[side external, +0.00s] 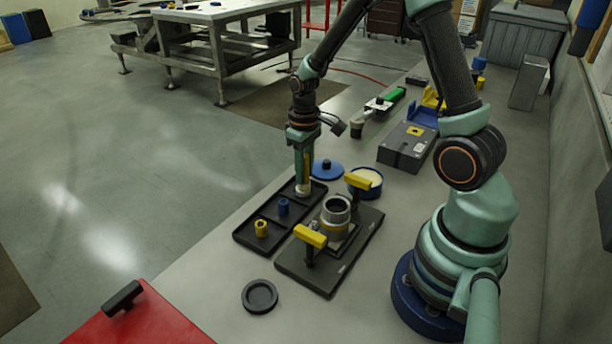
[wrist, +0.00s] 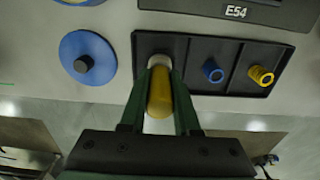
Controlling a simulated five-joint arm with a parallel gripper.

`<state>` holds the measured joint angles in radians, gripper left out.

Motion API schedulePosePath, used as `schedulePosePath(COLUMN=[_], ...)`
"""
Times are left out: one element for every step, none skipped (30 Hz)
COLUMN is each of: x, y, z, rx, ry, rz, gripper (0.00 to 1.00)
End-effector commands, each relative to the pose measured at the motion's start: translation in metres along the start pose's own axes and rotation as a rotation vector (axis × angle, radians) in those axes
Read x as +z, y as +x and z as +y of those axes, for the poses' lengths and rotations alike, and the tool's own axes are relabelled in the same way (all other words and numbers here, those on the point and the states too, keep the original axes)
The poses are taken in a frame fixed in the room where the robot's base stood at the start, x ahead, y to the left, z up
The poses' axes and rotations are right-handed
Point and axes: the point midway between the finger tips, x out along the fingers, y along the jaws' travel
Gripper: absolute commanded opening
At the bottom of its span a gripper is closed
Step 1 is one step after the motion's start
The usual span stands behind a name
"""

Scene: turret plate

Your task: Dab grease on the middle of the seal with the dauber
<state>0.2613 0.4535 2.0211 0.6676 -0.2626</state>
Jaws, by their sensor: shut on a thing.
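My gripper (side external: 303,180) points down over the back end of a black tray (side external: 241,236). In the wrist view its green fingers (wrist: 160,88) are shut on the dauber, which has a yellow handle (wrist: 160,98) and a pale end (wrist: 160,61). The dauber's pale end is at the tray's end compartment; I cannot tell whether it touches the floor. An open blue pot (side external: 371,188) of cream-coloured grease (side external: 364,179) stands right of the gripper. A metal cylinder (side external: 336,215) stands on a black plate (side external: 366,234). I cannot clearly make out the seal.
Blue (side external: 283,206) and yellow (side external: 261,228) small pieces sit in the tray. Yellow-handled clamps (side external: 310,236) (side external: 358,180) rise beside the cylinder. A blue lid (side external: 327,169) with a dark knob lies behind, and a black ring (side external: 260,296) in front. A grey box (side external: 406,147) stands further back.

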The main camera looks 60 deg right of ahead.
Motion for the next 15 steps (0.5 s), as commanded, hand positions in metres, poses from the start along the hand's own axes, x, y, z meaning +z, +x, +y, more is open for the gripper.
schedulePosePath(x=[-0.005,-0.008,-0.012,-0.014,-0.017,-0.021,-0.023,-0.026,-0.025,-0.025,-0.025,-0.024,-0.024,-0.024,-0.024], y=[0.0,0.0,0.0,0.001,0.0,0.001,0.0,0.0,-0.005,-0.011,-0.019,-0.022,-0.025,-0.027,-0.03], z=[0.0,0.0,0.0,-0.001,-0.001,-0.001,-0.001,-0.001,-0.001,-0.001,-0.001,-0.001,-0.001,-0.001,-0.001], rx=[0.0,0.0,0.0,0.0,0.0,0.0,0.0,0.0,0.001,0.001,0.002,0.001,0.001,0.001,0.001], ry=[-0.001,-0.001,0.0,0.0,0.0,0.0,0.0,0.0,0.0,0.0,0.0,0.0,0.0,0.0,0.0], rz=[0.0,0.0,0.001,0.001,0.001,0.0,0.0,0.001,0.003,0.005,0.008,0.004,0.003,0.004,0.003], gripper=[0.0,0.0,0.0,0.0,0.0,0.0,0.0,0.0,0.0,0.0,0.0,0.0,0.0,0.0,0.0])
